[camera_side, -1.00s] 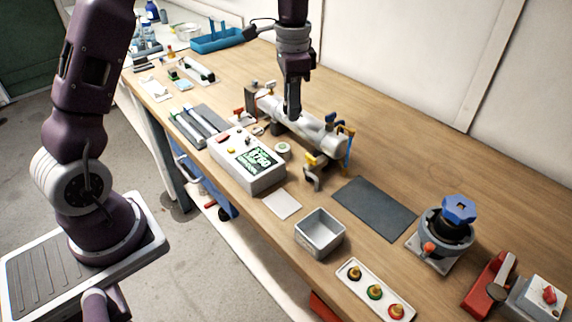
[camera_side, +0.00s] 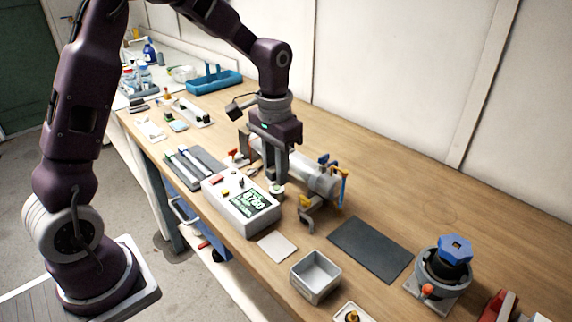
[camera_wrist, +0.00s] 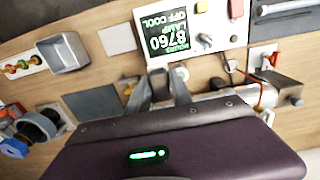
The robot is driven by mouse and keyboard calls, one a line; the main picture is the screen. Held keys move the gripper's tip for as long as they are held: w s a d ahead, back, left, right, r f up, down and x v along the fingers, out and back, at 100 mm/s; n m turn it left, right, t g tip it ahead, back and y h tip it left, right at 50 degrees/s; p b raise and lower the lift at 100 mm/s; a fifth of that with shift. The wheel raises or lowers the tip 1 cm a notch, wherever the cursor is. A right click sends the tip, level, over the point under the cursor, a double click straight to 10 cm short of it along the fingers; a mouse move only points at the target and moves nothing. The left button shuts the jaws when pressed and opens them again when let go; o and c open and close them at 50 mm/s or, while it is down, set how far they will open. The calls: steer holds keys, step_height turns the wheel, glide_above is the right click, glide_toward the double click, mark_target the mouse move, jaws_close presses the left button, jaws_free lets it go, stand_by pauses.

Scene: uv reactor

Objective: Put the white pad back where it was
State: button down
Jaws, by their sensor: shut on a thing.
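My gripper (camera_side: 275,178) points down between the white-grey control box (camera_side: 240,207) and the pale reactor tube (camera_side: 315,178). In the wrist view its fingers (camera_wrist: 161,88) are close together around something small that I cannot make out clearly. A flat, pale square pad (camera_side: 277,246) lies on the table in front of the control box. It also shows in the wrist view (camera_wrist: 118,38), clear of the fingers. I cannot tell whether this square is the task's white pad. A small round pale piece (camera_side: 277,189) sits by the fingertips.
A grey open bin (camera_side: 315,275) and a dark mat (camera_side: 371,249) lie to the right. A clamp with a blue knob (camera_side: 453,250) stands beyond the mat. Yellow and blue fittings (camera_side: 333,165) stick up at the tube's near end. Bare wood lies behind the tube.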

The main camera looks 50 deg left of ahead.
glide_above(276, 247)
step_height(276, 247, down, 9)
steer(key=shift+f, duration=0.15)
steer(key=shift+f, duration=0.1)
steer(key=c, duration=1.1)
jaws_free()
steer(key=shift+c, duration=0.2)
step_height(276, 247, up, 12)
steer(key=r, duration=0.1)
steer(key=s+a+r+t, duration=0.2)
steer(key=s+r, duration=0.2)
steer(key=s, duration=0.4)
steer(key=s+a+r+t, duration=0.2)
steer(key=s+r, duration=0.3)
steer(key=s, duration=0.3)
steer(key=shift+r+t, duration=0.15)
steer(key=shift+t, duration=0.65)
